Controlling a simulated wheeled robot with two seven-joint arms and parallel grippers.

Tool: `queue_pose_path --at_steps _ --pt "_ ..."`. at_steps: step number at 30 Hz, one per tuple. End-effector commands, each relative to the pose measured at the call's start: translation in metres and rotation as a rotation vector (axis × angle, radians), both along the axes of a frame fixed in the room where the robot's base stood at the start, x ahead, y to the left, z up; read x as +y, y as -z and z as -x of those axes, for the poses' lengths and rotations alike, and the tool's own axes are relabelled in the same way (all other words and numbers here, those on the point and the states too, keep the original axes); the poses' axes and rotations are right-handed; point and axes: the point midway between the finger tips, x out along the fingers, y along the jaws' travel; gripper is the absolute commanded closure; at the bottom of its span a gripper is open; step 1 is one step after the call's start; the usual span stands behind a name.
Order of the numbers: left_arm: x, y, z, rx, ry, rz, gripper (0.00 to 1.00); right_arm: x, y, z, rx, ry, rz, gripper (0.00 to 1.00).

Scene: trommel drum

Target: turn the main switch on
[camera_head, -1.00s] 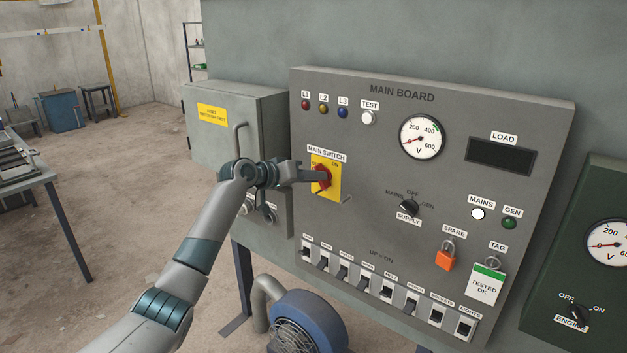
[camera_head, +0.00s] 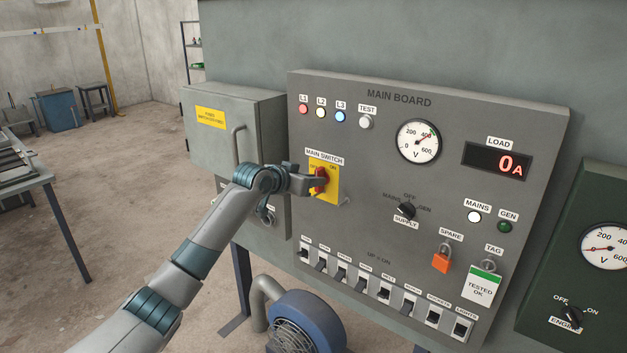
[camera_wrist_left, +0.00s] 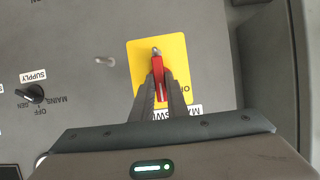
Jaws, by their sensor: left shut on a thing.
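The main switch is a red handle (camera_head: 321,179) on a yellow plate (camera_head: 331,190), under the MAIN SWITCH label on the grey main board (camera_head: 375,140). My left gripper (camera_head: 316,181) is shut on the red handle. In the left wrist view the handle (camera_wrist_left: 157,72) stands between the two dark fingers (camera_wrist_left: 158,92), over the yellow plate (camera_wrist_left: 176,55). The fingers hide part of the handle and plate. The L1, L2 and L3 lamps (camera_head: 321,113) are lit, the load display (camera_head: 497,161) reads 0 A, and the voltmeter (camera_head: 418,141) needle points up right. My right gripper is not in view.
The supply knob (camera_head: 406,210) sits right of the switch. A row of breakers (camera_head: 383,291) runs along the board's bottom. An orange padlock (camera_head: 441,261) and a tag (camera_head: 482,284) hang at lower right. A grey cabinet (camera_head: 230,127) with a handle stands left of the board.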

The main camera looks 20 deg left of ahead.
Motion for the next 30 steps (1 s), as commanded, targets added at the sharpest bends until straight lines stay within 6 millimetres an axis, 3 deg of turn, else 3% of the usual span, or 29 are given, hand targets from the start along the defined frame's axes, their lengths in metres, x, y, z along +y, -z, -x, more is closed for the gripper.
queue_pose_path --at_steps 8,9,11,23,30 --pt "0.0 0.003 0.0 0.004 0.0 -0.004 1.0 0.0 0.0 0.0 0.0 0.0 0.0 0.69" --pt "0.0 0.003 0.0 0.003 0.0 -0.003 0.77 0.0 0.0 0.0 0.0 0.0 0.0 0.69" --pt "0.0 0.002 0.0 0.003 0.0 -0.003 0.68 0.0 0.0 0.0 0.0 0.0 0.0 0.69" --pt "0.001 0.0 0.002 0.001 0.0 0.0 0.68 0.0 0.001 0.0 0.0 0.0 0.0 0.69" --pt "0.007 -0.005 0.016 -0.002 0.0 -0.002 0.68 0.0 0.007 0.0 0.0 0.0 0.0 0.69"
